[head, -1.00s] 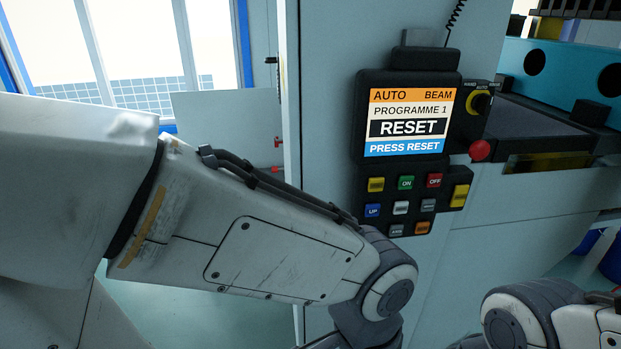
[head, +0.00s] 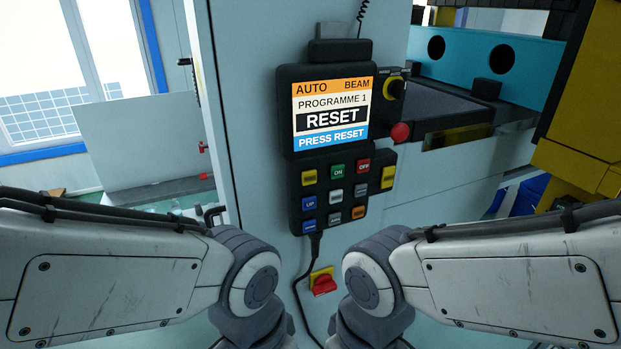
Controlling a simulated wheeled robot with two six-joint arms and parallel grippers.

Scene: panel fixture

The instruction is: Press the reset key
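The control pendant (head: 283,128) hangs on the grey cabinet panel in the middle of the head view. Its screen (head: 331,114) reads AUTO, BEAM, PROGRAMME 1, RESET and PRESS RESET. The keypad (head: 322,198) below has a green ON key (head: 337,172), a red OFF key (head: 364,166), a blue UP key (head: 309,204), an orange key (head: 358,212) and several yellow, grey and blue keys. Most labels are too small to read, so I cannot tell which key is reset. No gripper touches the keypad. Both my grippers are below the picture's edge.
A yellow-black selector switch (head: 393,89) and a red mushroom button (head: 400,132) sit right of the screen. A red-on-yellow switch (head: 323,283) is below the keypad, beside a hanging cable. Teal and yellow machinery (head: 470,61) stands at right.

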